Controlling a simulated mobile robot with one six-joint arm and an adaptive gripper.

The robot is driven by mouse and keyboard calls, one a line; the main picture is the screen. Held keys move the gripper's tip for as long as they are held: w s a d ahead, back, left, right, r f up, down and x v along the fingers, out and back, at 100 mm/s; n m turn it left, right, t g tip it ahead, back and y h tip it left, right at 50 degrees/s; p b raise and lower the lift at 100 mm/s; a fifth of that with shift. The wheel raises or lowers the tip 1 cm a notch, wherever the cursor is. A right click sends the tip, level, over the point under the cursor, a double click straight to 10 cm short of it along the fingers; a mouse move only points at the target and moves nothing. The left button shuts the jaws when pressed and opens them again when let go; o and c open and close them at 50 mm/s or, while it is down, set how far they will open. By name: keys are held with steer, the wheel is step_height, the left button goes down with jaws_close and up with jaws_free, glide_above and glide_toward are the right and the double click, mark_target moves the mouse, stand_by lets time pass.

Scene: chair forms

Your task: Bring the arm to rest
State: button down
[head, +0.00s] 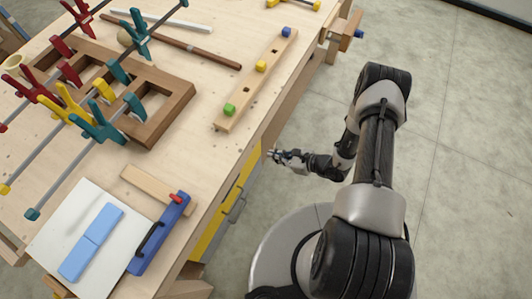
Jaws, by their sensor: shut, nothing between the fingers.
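My arm (375,150) stands beside the workbench (215,60), on its right side, over the grey floor. It is bent, with its forearm pointing left toward the bench's side. My gripper (270,155) is at the end of it, small in the head view, just off the bench edge near the yellow drawer front. It is shut and holds nothing. I see no contact between the gripper and the bench, though the gap is hard to judge.
On the bench, a brown wooden frame (177,104) lies among several coloured clamps. A wooden strip (243,107) holds green, yellow and blue pegs. A white board (60,222) with blue blocks and a blue tool (165,231) lie near the front. Open floor (465,150) lies right.

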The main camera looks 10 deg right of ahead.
steer(key=shift+s+d+r, duration=0.15)
steer(key=shift+s+d, duration=0.1)
steer(key=shift+d, duration=0.05)
